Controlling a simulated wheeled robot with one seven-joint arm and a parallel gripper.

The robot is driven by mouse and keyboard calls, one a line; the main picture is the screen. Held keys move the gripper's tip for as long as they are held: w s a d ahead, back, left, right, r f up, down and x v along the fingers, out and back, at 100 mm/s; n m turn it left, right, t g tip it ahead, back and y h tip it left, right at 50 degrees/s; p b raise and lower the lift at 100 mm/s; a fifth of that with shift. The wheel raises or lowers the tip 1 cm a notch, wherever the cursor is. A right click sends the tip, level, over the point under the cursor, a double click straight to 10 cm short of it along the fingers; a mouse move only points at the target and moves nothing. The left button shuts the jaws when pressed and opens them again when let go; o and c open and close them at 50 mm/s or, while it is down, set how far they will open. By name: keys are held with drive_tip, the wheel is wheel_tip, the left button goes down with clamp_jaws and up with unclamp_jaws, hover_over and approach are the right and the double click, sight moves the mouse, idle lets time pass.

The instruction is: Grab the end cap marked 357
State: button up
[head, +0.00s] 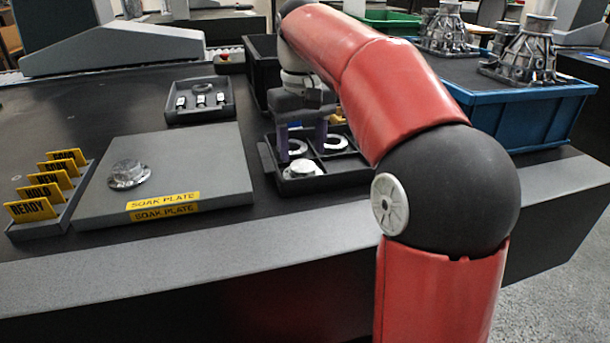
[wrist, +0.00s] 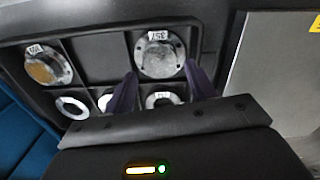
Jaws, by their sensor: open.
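The end cap marked 357 (wrist: 158,55) is a round silver flanged part with a white label, upside down in the wrist view. It sits in a compartment of the black divided tray (wrist: 97,46). In the head view the cap (head: 299,169) lies in the tray's near left compartment. My gripper (wrist: 160,70) is open, its purple fingers pointing at the tray on either side of the cap's lower part in the wrist view. Whether they touch it I cannot tell. The gripper (head: 302,142) also shows over the tray in the head view.
Another labelled cap (wrist: 48,66), brownish, and several pale rings (wrist: 72,107) share the tray. The grey soak plate (head: 97,191) carries a flanged part (head: 129,174). A blue bin (head: 535,115) stands right, a small parts tray (head: 200,113) behind.

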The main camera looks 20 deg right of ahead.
sight(303, 166)
wheel_tip(303, 166, down, 4)
drive_tip(key=shift+s+r+b, duration=0.15)
drive_tip(key=shift+b, duration=0.2)
drive_tip(key=c, duration=0.9)
drive_tip(key=shift+r, duration=0.1)
